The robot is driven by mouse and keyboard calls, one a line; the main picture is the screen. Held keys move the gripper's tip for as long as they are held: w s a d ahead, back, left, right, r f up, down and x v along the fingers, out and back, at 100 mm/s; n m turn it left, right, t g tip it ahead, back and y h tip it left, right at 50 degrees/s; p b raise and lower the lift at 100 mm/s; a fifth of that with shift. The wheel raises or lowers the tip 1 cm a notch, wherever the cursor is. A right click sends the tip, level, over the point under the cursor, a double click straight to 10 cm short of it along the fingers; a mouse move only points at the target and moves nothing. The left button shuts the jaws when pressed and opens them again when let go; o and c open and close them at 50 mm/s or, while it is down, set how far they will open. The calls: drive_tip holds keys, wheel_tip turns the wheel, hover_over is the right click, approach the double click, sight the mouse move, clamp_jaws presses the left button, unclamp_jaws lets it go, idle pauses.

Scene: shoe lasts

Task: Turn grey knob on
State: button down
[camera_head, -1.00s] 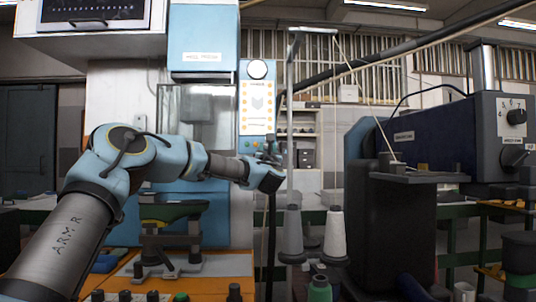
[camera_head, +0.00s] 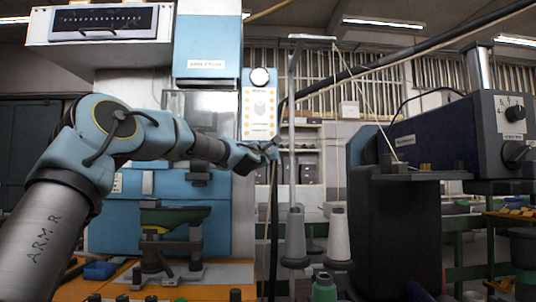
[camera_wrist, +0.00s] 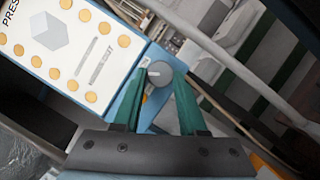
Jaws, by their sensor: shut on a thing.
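The grey knob (camera_wrist: 159,73) is round with a pale mark on its face, in the wrist view at the lower corner of the blue-edged control panel (camera_wrist: 70,95). My gripper (camera_wrist: 160,84) has green fingers, one on each side of the knob, and is shut on it. In the head view my gripper (camera_head: 268,148) is at the bottom of the panel (camera_head: 259,113). There the knob is hidden behind the gripper.
A thin grey pole (camera_head: 291,120) and a dark hose stand just right of my gripper. A dark machine (camera_head: 435,140) with black knobs is further right. Thread cones (camera_head: 338,238) stand below. A blue press (camera_head: 205,45) is at left.

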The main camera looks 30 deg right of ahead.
drive_tip(key=m+p, duration=0.1)
drive_tip(key=m+g+p, duration=0.1)
drive_tip(key=m, duration=0.1)
drive_tip(key=shift+r+m, duration=0.3)
drive_tip(key=shift+r, duration=0.05)
drive_tip(key=shift+m+g+y+p, duration=0.4)
drive_tip(key=shift+m+g+p, duration=0.2)
drive_tip(key=shift+m+p, duration=0.45)
drive_tip(key=shift+f, duration=0.1)
drive_tip(key=shift+c, duration=2.3)
unclamp_jaws()
drive_tip(key=shift+a, duration=0.15)
drive_tip(key=b+v, duration=0.6)
drive_tip(key=v, duration=0.4)
drive_tip(key=shift+s+a, duration=0.2)
drive_tip(key=shift+s, duration=0.1)
